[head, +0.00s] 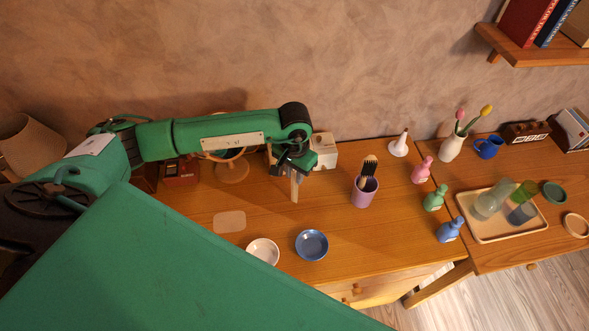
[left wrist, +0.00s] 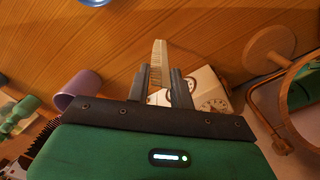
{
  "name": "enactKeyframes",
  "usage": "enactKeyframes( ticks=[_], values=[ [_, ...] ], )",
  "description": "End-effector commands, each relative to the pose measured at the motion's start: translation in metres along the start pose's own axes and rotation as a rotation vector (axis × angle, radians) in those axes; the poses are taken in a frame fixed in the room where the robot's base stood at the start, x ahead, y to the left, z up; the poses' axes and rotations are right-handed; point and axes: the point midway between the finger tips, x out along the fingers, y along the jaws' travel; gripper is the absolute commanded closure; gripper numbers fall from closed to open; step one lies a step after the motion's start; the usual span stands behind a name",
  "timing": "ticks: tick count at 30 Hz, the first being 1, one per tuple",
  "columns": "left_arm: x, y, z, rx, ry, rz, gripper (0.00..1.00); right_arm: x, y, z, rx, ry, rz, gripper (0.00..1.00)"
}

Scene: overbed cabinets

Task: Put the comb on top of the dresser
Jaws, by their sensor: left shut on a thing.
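My left gripper (head: 296,173) reaches in from the left over the wooden dresser (head: 330,220), with its fingers pointing down. It is shut on a pale comb (head: 295,189), which hangs below the fingers in the head view. In the left wrist view the comb (left wrist: 159,62) sticks out between the two dark fingers (left wrist: 155,82). I cannot tell whether its lower end touches the dresser top. My right gripper is in neither view.
A purple cup (head: 366,194) with a brush stands right of the comb. A blue bowl (head: 311,245) and white bowl (head: 263,251) sit in front. A white clock box (head: 324,151) and round mirror stand (head: 232,171) are behind and left. Bare wood lies between.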

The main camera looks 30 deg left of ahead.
Motion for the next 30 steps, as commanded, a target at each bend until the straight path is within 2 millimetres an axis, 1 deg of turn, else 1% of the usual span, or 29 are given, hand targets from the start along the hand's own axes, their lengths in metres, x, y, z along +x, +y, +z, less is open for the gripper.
enactKeyframes(
  ticks=[5,10,11,12,14,22,26,28,30],
  values=[
    [0.0,0.0,-0.001,0.0,0.002,0.0,1.0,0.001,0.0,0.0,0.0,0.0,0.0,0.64],
    [0.004,0.0,-0.001,0.0,0.002,0.0,1.0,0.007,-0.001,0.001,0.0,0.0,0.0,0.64],
    [0.003,0.0,-0.001,0.0,0.002,0.0,0.74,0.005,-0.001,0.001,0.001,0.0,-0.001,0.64],
    [0.002,0.0,-0.001,0.0,0.002,0.0,0.66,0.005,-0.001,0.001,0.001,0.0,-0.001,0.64],
    [0.002,0.0,-0.001,0.0,0.002,0.0,0.56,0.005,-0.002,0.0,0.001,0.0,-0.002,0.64],
    [0.002,0.0,-0.001,0.0,0.002,0.0,0.56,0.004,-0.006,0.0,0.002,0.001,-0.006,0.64],
    [-0.003,0.0,0.0,0.0,0.001,0.0,0.56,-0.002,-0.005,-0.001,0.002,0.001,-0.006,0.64],
    [-0.007,-0.001,-0.002,0.0,0.007,0.0,0.56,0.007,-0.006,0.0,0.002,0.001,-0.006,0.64],
    [-0.019,-0.001,-0.002,0.001,0.008,-0.001,0.56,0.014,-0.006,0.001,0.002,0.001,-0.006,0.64]
  ],
)
